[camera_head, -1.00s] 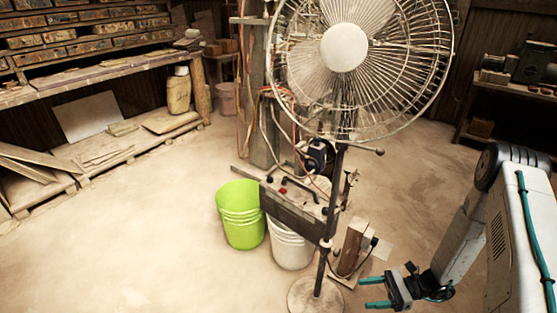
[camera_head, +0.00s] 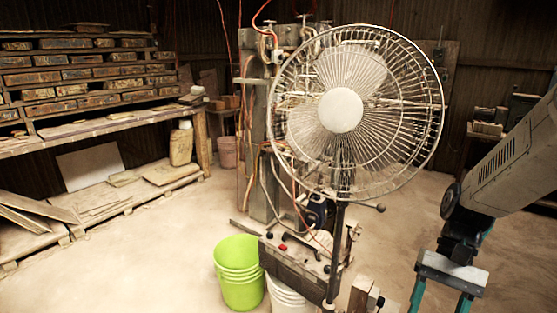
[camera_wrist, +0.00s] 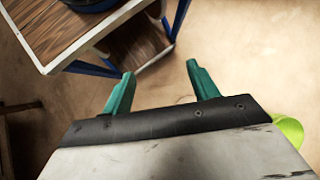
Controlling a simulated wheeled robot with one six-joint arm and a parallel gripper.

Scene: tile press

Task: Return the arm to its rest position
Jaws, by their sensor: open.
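My gripper (camera_head: 440,302) is at the lower right of the head view, right of the fan stand. Its two teal fingers are spread apart, point down in the picture and hold nothing. My pale arm reaches it from the right edge. In the wrist view the two fingers (camera_wrist: 160,72) are also apart, with bare floor between and beyond them. No object touches the fingers in either view.
A standing fan (camera_head: 341,110) is in front of the press (camera_head: 290,262). A green bucket (camera_head: 238,275) and a white bucket (camera_head: 285,298) stand below it. Shelves (camera_head: 75,75) line the left. A wood-topped, blue-legged table (camera_wrist: 75,32) shows in the wrist view.

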